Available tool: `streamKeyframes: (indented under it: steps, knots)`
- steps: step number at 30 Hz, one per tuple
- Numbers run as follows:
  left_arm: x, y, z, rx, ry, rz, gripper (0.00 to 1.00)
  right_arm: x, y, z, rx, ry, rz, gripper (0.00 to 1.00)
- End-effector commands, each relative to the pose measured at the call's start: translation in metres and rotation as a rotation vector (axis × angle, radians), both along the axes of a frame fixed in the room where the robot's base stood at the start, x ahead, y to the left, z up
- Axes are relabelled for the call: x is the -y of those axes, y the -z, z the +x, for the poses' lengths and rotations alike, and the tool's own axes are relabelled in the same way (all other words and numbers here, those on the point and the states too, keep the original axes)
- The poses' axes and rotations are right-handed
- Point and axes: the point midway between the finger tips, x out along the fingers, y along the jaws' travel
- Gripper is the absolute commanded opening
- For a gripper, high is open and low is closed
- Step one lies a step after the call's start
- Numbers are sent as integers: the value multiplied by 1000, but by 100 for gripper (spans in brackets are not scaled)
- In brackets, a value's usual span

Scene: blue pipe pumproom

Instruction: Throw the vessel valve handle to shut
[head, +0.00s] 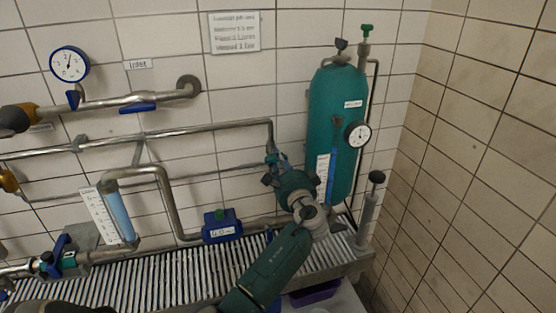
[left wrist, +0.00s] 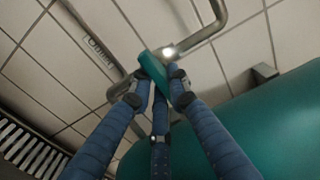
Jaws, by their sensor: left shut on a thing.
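The teal vessel (head: 335,120) stands upright against the back wall in the head view; its side fills the lower right of the left wrist view (left wrist: 285,120). My left gripper (head: 274,163) is beside the vessel, at the end of a pipe. In the left wrist view, its blue fingers (left wrist: 160,85) are shut on a short teal handle (left wrist: 152,68), which lies slanted between the fingertips by a bent metal pipe. In the head view the gripper hides most of this handle. My right gripper is not in view.
A round gauge (head: 358,134) and a blue level strip (head: 332,160) are close to the vessel's front. A blue box (head: 221,226) sits on the ribbed grate (head: 160,280). Pipes run along the wall to the left. A tiled side wall (head: 470,170) bounds the right.

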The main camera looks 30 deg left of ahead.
Motion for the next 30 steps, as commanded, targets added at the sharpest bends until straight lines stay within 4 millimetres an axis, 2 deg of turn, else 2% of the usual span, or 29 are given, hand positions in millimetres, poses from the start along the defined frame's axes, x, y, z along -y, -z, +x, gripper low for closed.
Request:
streamKeyframes:
  steps: [8,9,11,22,26,30]
  knots:
    - [1,3,0,-7,1,2,0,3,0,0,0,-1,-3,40]
    - [1,3,0,-7,1,2,22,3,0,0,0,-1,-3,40]
    - [1,2,0,-7,1,3,34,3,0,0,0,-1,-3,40]
    - [4,1,-3,-3,1,1,35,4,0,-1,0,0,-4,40]
    - [17,2,-14,-3,2,-2,35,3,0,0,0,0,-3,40]
    - [40,3,-33,-3,4,-2,35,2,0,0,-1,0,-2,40]
